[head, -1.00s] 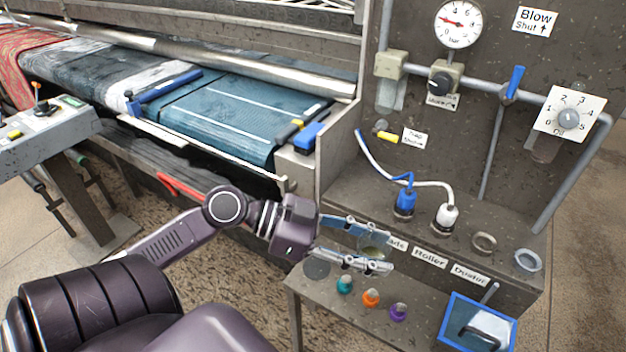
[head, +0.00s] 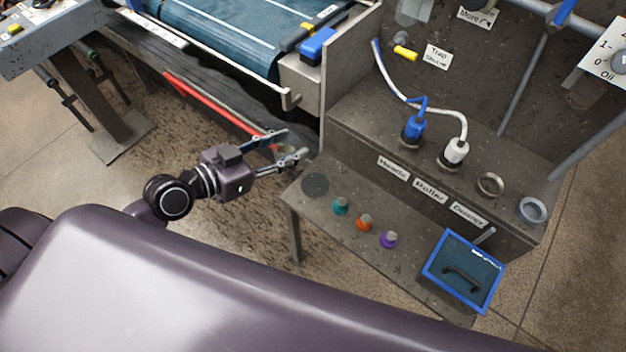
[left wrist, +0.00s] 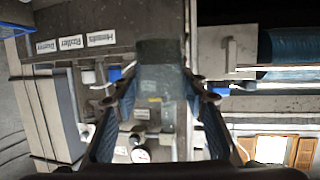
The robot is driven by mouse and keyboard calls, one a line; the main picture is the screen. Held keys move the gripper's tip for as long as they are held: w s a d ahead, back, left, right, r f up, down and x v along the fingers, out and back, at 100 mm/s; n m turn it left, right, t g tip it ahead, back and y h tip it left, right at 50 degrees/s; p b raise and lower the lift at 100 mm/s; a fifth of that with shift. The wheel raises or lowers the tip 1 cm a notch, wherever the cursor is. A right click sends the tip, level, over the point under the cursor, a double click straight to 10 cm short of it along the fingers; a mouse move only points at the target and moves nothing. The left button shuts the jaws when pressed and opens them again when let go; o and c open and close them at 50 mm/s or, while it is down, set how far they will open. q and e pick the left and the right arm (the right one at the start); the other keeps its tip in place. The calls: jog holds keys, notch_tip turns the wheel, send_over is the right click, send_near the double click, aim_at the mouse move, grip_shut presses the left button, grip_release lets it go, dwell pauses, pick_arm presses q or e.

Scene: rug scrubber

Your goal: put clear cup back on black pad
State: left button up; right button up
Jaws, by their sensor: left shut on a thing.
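My left gripper (head: 286,148) is shut on the clear cup (head: 284,150), which is see-through and hard to make out between the fingers. The cup also shows faintly between the fingers in the left wrist view (left wrist: 160,82). The gripper is in the air to the left of the low shelf, above the floor side. The black pad (head: 315,185) is a dark round disc at the left end of the low shelf. It is bare, and lies below and right of the fingertips in the head view. My right gripper is not in view.
Teal (head: 341,206), orange (head: 364,223) and purple (head: 388,240) knobbed items stand along the low shelf (head: 410,262), right of the pad. A blue-rimmed tray (head: 462,271) sits at its right end. Blue (head: 413,129) and white (head: 456,151) plugs stand on the upper ledge.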

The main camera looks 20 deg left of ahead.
pick_arm(q)
jog(key=shift+w+d+f+n+t+y, duration=0.2)
jog(key=shift+w+n+t+y, duration=0.1)
jog(key=shift+w+n+y, duration=0.25)
jog(key=shift+w+d+n+y+p, duration=0.15)
jog(key=shift+w+n+y+p, duration=0.1)
jog(key=shift+p, duration=0.1)
jog(key=shift+w+d+y, duration=0.2)
jog(key=shift+w+y, duration=0.1)
jog(key=shift+y, duration=0.1)
jog(key=w+d+r+n+t+y+p, duration=0.1)
jog(key=w+d+r+n+y, duration=0.1)
jog(key=d+r, duration=0.1)
jog(key=b, duration=0.2)
send_over(315, 185)
jog(key=shift+n+y, duration=0.3)
notch_tip(315, 185, down, 15)
jog(key=shift+r, duration=0.1)
notch_tip(315, 185, down, 3)
jog(key=shift+f+b, duration=0.1)
jog(key=shift+b, duration=0.5)
jog(key=shift+f, duration=0.45)
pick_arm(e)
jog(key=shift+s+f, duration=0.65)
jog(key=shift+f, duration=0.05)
